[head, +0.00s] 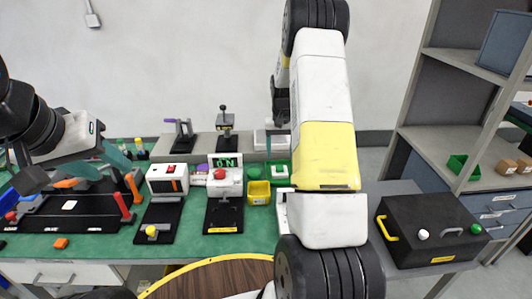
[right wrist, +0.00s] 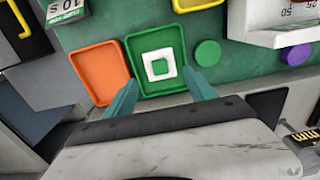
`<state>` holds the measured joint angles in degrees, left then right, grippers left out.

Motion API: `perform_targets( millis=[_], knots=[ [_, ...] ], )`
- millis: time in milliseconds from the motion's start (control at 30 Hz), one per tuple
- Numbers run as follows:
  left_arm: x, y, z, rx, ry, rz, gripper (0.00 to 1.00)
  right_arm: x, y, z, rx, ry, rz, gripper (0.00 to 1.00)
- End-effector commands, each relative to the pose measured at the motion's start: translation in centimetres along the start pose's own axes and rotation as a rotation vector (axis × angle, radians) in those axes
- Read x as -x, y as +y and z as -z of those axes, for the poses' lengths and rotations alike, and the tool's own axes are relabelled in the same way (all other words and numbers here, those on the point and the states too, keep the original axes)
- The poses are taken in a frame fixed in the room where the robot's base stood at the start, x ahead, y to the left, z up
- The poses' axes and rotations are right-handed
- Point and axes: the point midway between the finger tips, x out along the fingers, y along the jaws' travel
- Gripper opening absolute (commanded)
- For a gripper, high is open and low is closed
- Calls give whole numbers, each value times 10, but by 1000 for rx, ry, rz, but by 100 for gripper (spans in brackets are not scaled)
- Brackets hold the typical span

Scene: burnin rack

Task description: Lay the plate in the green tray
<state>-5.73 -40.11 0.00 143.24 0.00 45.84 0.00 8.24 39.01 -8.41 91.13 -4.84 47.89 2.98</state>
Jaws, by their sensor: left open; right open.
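The green tray (right wrist: 176,81) lies in the middle of the right wrist view. The plate (right wrist: 148,56), a white square with a square opening showing green, lies inside the tray, apart from its walls. My right gripper (right wrist: 163,92) is open, its teal fingers on either side of the tray's near part, with nothing between them at the tips. In the head view my right arm hides much of this area. My left gripper (head: 104,168) is open at the left, over the bench near a black rack, away from the plate.
An orange tray (right wrist: 98,70) adjoins the green tray on the left, and a yellow tray (right wrist: 195,4) is beyond it. A green disc (right wrist: 208,53) and a purple disc (right wrist: 295,55) lie to the right. A black box (head: 430,228) stands at the right in the head view.

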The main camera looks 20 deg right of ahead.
Motion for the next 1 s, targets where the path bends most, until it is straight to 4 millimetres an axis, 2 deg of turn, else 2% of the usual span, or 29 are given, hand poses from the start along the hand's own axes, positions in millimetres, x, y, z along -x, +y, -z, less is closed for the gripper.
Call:
perform_targets(
  millis=[100, 367, 467, 567, 700, 900, 1000],
  knots=[
    [0, 0, 0, 0, 0, 0, 47, 23, 0, 1, 0, 4, 0, 65],
    [0, 0, 0, 0, 0, 0, 47, 52, -2, -2, 2, 10, 5, 65],
    [0, 0, 0, 0, 0, 0, 47, 78, -10, -13, 14, 39, 22, 65],
    [0, 0, 0, 0, 0, 0, 47, 118, -22, -36, 36, 88, 52, 65],
    [0, 0, 0, 0, 0, 0, 47, 175, -42, -83, 78, 168, 99, 65],
    [0, 0, 0, 0, 0, 0, 47, 233, -63, -162, 148, 283, 160, 65],
    [0, 0, 0, 0, 0, 0, 47, 251, -70, -204, 185, 341, 186, 65]
  ],
)
